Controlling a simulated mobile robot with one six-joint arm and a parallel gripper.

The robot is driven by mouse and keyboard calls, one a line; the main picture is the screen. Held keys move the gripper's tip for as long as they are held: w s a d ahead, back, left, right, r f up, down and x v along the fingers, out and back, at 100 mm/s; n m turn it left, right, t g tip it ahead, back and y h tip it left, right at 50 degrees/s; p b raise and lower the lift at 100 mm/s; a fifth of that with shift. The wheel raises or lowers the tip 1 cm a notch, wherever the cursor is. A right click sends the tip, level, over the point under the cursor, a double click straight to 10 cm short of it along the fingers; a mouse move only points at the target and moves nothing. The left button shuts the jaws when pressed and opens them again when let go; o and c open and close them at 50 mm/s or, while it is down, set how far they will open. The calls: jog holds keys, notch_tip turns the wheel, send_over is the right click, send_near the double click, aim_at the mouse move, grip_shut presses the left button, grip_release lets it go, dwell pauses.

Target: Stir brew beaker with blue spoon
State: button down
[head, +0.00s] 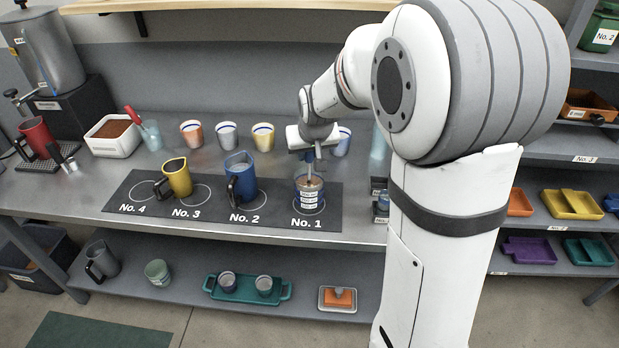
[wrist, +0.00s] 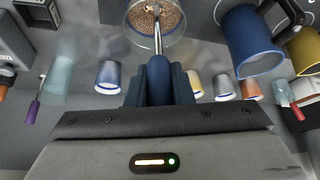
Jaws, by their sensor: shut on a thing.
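The brew beaker (head: 309,203), a clear vessel with a brown brew and white labels, stands on the No. 1 spot of the dark mat. It also shows at the top of the wrist view (wrist: 172,38). My gripper (head: 311,155) is above the beaker and shut on the blue spoon (wrist: 158,82) by its dark blue handle. The spoon's metal shaft reaches down into the beaker, and its lower end is hidden in the speckled brown contents.
A blue pitcher (head: 241,182) stands at No. 2 and a yellow pitcher (head: 177,179) near No. 3. Several cups (head: 227,135) line the counter behind. A white tub of brown grounds (head: 113,137) stands at the left. The No. 4 spot is bare.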

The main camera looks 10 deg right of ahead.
jog(key=shift+s+b, duration=0.1)
jog(key=shift+b, duration=0.25)
notch_tip(320, 180, up, 8)
jog(key=w+p, duration=0.1)
jog(key=p, duration=0.4)
jog(key=shift+w, duration=0.15)
dwell(1.5)
dwell(0.5)
notch_tip(320, 180, up, 4)
jog(key=shift+f+p, duration=0.1)
jog(key=shift+p, duration=1.15)
jog(key=shift+d, duration=0.15)
